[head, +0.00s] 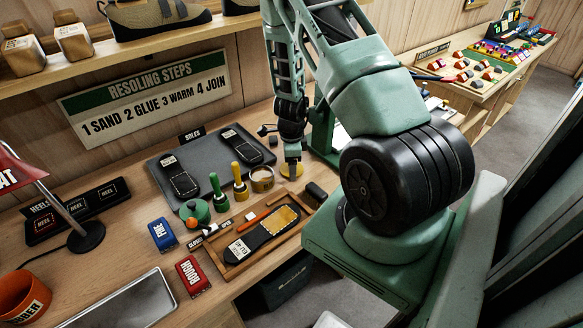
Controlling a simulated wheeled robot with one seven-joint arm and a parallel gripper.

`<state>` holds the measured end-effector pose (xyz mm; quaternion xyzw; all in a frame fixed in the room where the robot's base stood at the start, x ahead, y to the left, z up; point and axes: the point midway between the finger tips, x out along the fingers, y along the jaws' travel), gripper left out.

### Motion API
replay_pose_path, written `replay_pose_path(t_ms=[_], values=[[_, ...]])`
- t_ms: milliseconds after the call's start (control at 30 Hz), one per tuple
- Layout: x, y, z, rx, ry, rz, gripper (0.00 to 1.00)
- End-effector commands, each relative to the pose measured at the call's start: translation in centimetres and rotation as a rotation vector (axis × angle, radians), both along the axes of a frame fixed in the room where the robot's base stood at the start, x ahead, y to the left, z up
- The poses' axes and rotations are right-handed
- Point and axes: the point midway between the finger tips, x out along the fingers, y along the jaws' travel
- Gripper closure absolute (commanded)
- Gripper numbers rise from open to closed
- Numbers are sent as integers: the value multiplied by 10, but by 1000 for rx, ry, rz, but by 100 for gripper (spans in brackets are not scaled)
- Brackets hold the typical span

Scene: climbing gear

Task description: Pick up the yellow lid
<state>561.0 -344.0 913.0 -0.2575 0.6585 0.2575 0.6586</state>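The yellow lid (287,172) looks like a flat round disc lying on the wooden workbench (130,240), right of a small open tan pot (262,181). My gripper (292,164) points down directly over the lid, with its fingertips at or just above it. The gripper hides part of the lid. It is too small here to tell whether the fingers touch the lid or how far apart they are.
A wooden tray (229,272) with a sole lies in front. A dark mat (200,158) with soles lies behind. A black block (316,192) sits close to the lid's right.

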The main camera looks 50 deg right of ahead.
Motion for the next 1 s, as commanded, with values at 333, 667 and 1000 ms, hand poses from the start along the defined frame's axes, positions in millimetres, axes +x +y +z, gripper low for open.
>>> replay_pose_path(t_ms=[333,667,1000], values=[[1,0,29,-3,-4,3,52],[1,1,89,-1,-1,8,52],[25,72,114,4,8,557,52]])
